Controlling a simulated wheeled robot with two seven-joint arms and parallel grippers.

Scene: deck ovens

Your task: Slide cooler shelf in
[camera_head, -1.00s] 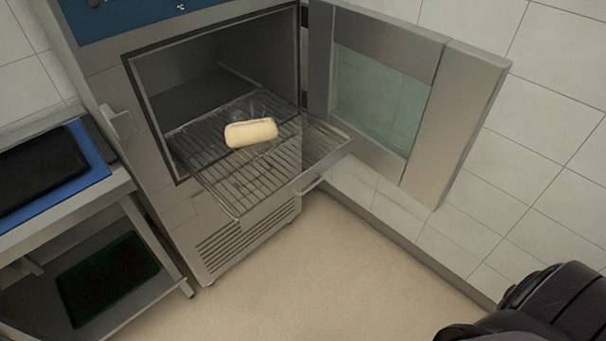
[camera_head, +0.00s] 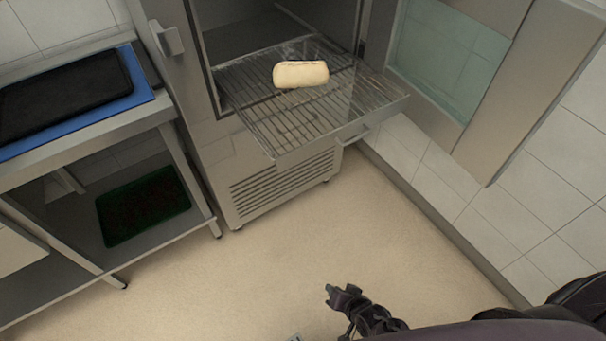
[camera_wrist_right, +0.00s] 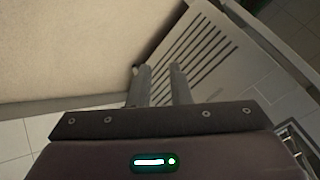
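The cooler shelf (camera_head: 362,109), a wire rack, sticks out of the open cooler (camera_head: 209,133) in the head view. A pale loaf-like block (camera_head: 301,74) lies on it. In the head view a dark part of my arm shows at the bottom, well short of the shelf. My left gripper is not in view.
The cooler door (camera_head: 538,80) stands open on the right, beside the tiled wall. A metal table (camera_head: 95,137) stands left, with a black tray (camera_head: 65,92) on a blue one and a green tray (camera_head: 143,205) below. The floor (camera_head: 250,270) before the cooler is clear.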

